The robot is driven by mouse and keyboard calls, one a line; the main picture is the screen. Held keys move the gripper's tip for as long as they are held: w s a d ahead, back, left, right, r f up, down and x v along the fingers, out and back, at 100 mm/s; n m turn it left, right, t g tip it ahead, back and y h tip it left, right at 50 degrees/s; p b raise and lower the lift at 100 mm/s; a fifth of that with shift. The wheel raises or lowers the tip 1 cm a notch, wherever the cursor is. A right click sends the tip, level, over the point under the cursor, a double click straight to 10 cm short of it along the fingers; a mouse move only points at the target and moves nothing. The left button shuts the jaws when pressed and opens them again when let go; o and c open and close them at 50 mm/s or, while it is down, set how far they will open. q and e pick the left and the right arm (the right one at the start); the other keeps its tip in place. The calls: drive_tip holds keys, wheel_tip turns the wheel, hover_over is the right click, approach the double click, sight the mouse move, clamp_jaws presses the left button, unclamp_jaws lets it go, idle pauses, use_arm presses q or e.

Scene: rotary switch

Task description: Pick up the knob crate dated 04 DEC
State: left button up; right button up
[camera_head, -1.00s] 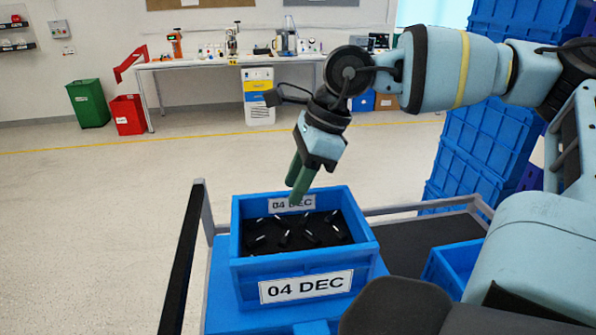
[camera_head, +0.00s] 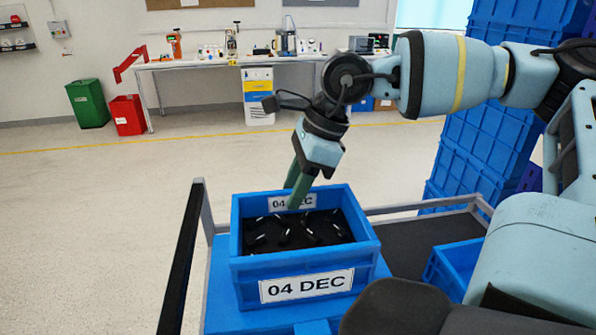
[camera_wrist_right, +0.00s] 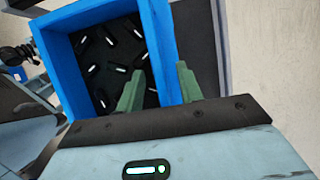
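The blue knob crate (camera_head: 300,261) carries white 04 DEC labels on its near and far walls and holds several black knobs with white marks. It stands level on a blue surface. My right gripper (camera_head: 295,197) is at the crate's far wall, its green fingers pointing down. In the right wrist view the crate's blue wall (camera_wrist_right: 159,38) runs between the two open fingers (camera_wrist_right: 160,92), one on the inner side and one on the outer side. A gap seems to show at the wall, so I see no firm grip. My left gripper is not in view.
A grey-railed cart (camera_head: 420,208) surrounds the crate, with a dark post (camera_head: 183,255) on the left. Another blue crate (camera_head: 455,265) sits to the right. Tall stacks of blue crates (camera_head: 485,145) stand behind. The floor to the left is clear.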

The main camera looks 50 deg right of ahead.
idle(0.3)
clamp_jaws()
idle(1.3)
